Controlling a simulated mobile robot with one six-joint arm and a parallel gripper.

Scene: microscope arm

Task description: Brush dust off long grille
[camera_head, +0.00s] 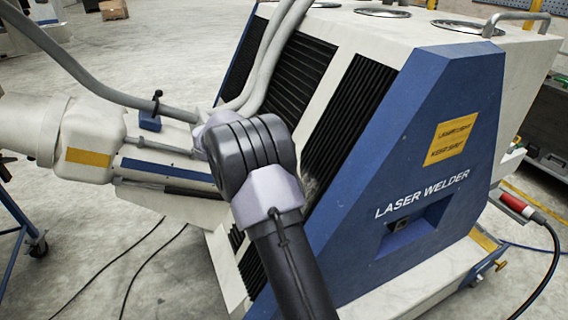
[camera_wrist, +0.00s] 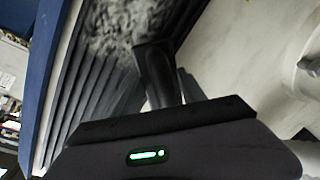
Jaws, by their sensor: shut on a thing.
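The long grille (camera_head: 348,115) is a row of black slats on the sloping side of the laser welder, behind my arm in the head view. It also shows in the wrist view (camera_wrist: 90,95), running down the left. Grey, fluffy dust (camera_wrist: 125,28) covers its upper part there; a small pale patch of dust (camera_head: 310,186) shows beside my arm in the head view. My gripper (camera_wrist: 165,108) is shut on a dark upright piece, apparently the brush (camera_wrist: 157,72), whose far end is at the dust's edge. Bristles and exact contact cannot be made out. My arm hides the gripper in the head view.
A shorter black grille (camera_head: 295,78) lies left of the long one. Grey hoses (camera_head: 262,60) hang across the machine's side. A white machine head (camera_head: 90,135) stands close on the left. The blue end panel (camera_head: 400,150) borders the long grille on the right.

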